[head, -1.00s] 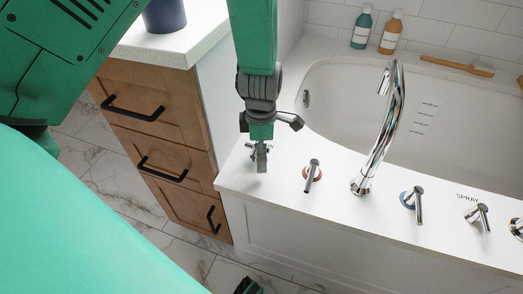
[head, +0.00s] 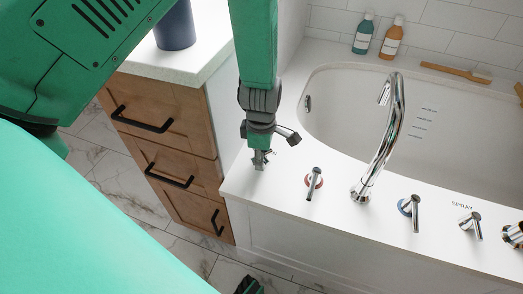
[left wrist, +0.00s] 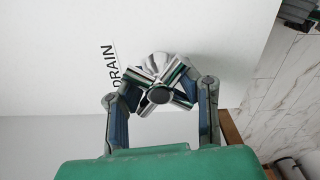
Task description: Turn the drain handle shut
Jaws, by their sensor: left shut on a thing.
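The drain handle (left wrist: 159,95) is a chrome cross-shaped knob beside the printed word DRAIN on the white tub deck. In the left wrist view it sits between the two fingers of my left gripper (left wrist: 161,99), which is shut on it. In the head view, my left gripper (head: 261,159) points down at the deck's left end. It hides most of the handle there.
A lever with a red ring (head: 314,184), the tall spout (head: 388,140), a lever with a blue ring (head: 412,209) and the spray lever (head: 472,222) stand along the deck (head: 340,214). A wooden drawer cabinet (head: 170,150) is close on the left.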

